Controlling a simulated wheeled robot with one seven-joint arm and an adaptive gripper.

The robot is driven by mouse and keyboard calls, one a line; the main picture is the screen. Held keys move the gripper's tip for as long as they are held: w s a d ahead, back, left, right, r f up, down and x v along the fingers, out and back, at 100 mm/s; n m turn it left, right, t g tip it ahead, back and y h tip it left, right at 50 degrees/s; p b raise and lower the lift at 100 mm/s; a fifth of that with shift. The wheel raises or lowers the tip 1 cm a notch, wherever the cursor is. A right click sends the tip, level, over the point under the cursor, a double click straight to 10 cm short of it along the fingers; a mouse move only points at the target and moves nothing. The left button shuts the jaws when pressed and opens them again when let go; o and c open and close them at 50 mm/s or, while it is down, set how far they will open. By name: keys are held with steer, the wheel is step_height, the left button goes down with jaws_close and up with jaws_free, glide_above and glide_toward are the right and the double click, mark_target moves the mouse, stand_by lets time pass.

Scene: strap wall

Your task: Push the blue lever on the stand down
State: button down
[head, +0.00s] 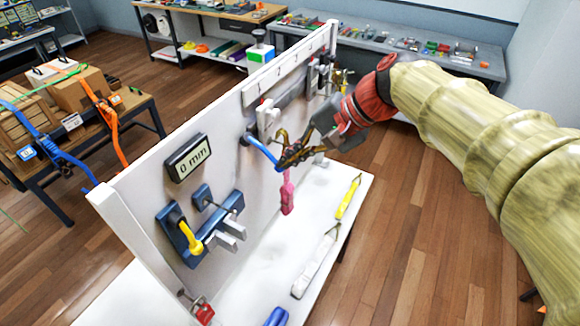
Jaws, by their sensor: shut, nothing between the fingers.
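The blue lever (260,149) sticks out from the upright white panel (140,185) of the stand, from a dark round mount, and slopes down to the right. My gripper (283,161) is shut and empty, in front of the panel at the lever's outer end. Its dark and brass-coloured fingers cover that end. I cannot tell whether they touch the lever or only overlap it in the view.
A pink tag (287,194) hangs just below my gripper. A display (187,157) reads "0 mm". A yellow-handled clamp (189,238) is lower left. A yellow strap (348,196) and a white strap (316,262) lie on the white shelf.

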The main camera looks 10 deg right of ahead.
steer(key=w+a+f+t+y+b, duration=0.2)
steer(key=f+b, duration=0.6)
steer(key=b, duration=0.6)
steer(key=shift+w+a+f+n+t+y, duration=0.15)
steer(key=shift+w+a+n+t+y, duration=0.3)
steer(key=shift+a+y, duration=0.5)
steer(key=shift+s+d, duration=0.1)
steer(key=shift+d, duration=0.1)
